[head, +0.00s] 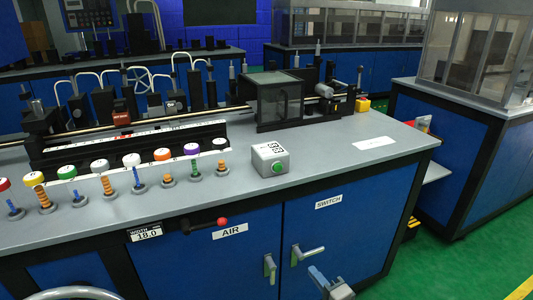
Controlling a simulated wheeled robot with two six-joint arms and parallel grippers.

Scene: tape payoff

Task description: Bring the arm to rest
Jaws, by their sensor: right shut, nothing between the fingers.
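My right gripper (317,274) shows at the bottom edge, right of centre, in front of the blue cabinet doors. Its grey fingers are together with nothing between them. It is below the bench top, close in the picture to the door handle (308,253) under the SWITCH label. I cannot tell the gap between gripper and door. The rest of my right arm is out of view. My left gripper is not in view.
The grey bench (336,150) carries a long black machine with a clear-sided box (279,102), a counter box (270,159) with a green button, and several coloured-cap pegs (131,160). A red-knobbed lever (222,221) sticks out at the front. Green floor (470,265) is clear at right.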

